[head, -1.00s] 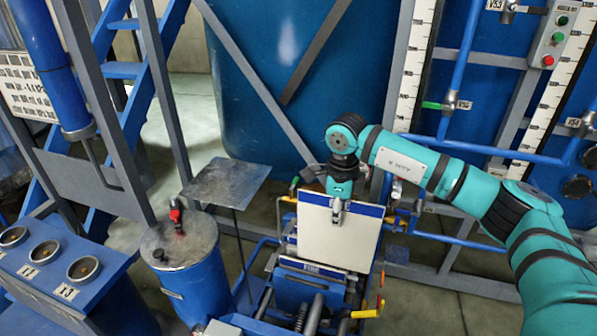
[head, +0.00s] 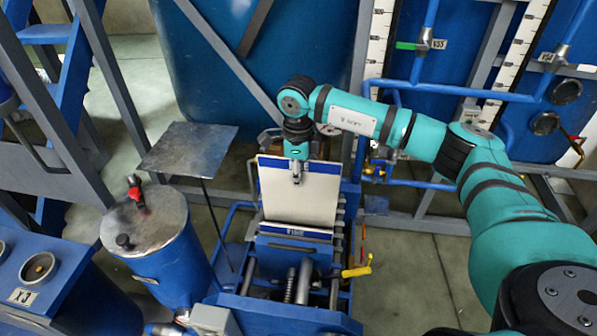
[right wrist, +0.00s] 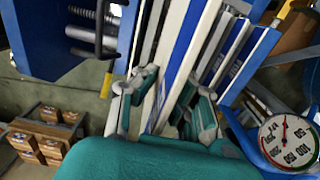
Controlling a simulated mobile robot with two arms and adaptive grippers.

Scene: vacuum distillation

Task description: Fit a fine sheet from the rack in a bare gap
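A white sheet with blue edge bands (head: 300,203) stands upright in front of me over a blue frame. My right gripper (head: 297,178) is shut on its top edge, with the arm reaching in from the right. In the right wrist view, the fingers (right wrist: 167,103) lie on either side of the sheet (right wrist: 178,58). A labelled blue-and-white strip (head: 296,231) shows just below the sheet; I cannot tell whether it belongs to the sheet or to a plate behind it. Several parallel plates (right wrist: 228,50) stand close beside the sheet in the right wrist view. My left gripper is not in view.
A blue drum (head: 160,245) with a red valve and a grey plate on a post (head: 187,149) stand to the left. A yellow handle (head: 358,268) juts from the frame's right side. Blue pipes (head: 440,88) run behind my arm. A dial gauge (right wrist: 287,138) shows in the right wrist view.

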